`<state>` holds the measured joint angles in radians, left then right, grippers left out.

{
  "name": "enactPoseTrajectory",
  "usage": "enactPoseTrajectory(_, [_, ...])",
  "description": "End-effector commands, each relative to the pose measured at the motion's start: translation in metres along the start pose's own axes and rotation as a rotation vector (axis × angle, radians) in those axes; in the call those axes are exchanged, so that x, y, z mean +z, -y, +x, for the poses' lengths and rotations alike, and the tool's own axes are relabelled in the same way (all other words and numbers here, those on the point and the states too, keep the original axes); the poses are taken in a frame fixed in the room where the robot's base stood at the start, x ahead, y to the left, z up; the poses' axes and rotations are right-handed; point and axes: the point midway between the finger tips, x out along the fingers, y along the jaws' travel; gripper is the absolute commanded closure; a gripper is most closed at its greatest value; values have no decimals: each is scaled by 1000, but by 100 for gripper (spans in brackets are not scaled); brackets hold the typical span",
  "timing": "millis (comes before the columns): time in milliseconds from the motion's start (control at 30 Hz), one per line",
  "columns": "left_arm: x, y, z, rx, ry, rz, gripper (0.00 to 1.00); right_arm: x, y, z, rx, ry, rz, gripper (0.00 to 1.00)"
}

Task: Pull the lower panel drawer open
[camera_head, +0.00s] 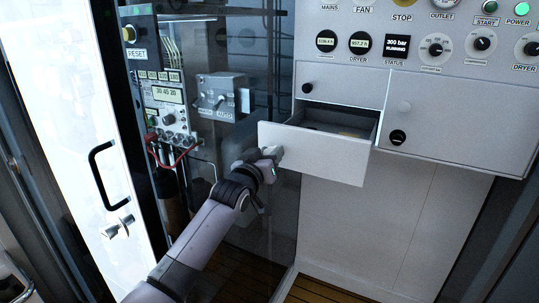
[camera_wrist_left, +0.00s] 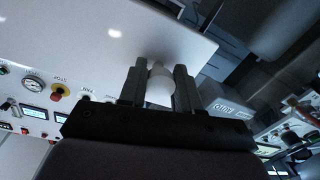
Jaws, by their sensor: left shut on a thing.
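The lower panel drawer (camera_head: 325,155) stands pulled out from the white panel, and its open top shows part of the inside. My left gripper (camera_head: 270,160) is at the left end of the drawer front. In the left wrist view, the fingers of my left gripper (camera_wrist_left: 158,88) are shut around a pale rounded knob (camera_wrist_left: 160,90), with the white drawer front (camera_wrist_left: 110,40) behind it. In the head view the gripper mostly hides the knob. My right gripper is not in view.
Above the drawer is a white front with a black knob (camera_head: 307,88); a closed compartment (camera_head: 460,120) is to its right. Gauges and switches (camera_head: 410,45) line the panel top. A glass-fronted cabinet with a grey switch box (camera_head: 222,95) and a white door with a black handle (camera_head: 97,175) stand left.

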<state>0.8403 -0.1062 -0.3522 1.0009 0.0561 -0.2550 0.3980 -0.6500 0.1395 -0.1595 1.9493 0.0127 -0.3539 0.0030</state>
Motion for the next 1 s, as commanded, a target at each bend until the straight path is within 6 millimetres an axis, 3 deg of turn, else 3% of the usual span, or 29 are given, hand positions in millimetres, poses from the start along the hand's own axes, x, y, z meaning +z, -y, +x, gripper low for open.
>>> enactPoseTrajectory(33, [9, -2, 0, 0, 17, -2, 100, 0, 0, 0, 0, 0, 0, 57])
enactPoseTrajectory(267, [9, -2, 0, 0, 17, -2, 100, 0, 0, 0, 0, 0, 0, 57])
enactPoseTrajectory(300, [9, -2, 0, 0, 17, -2, 58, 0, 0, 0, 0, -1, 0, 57])
enactPoseTrajectory(767, [2, 0, -1, 0, 4, -1, 58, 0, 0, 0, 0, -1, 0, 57])
enactPoseTrajectory(1000, [2, 0, -13, -1, 3, -1, 58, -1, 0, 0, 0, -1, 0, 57])
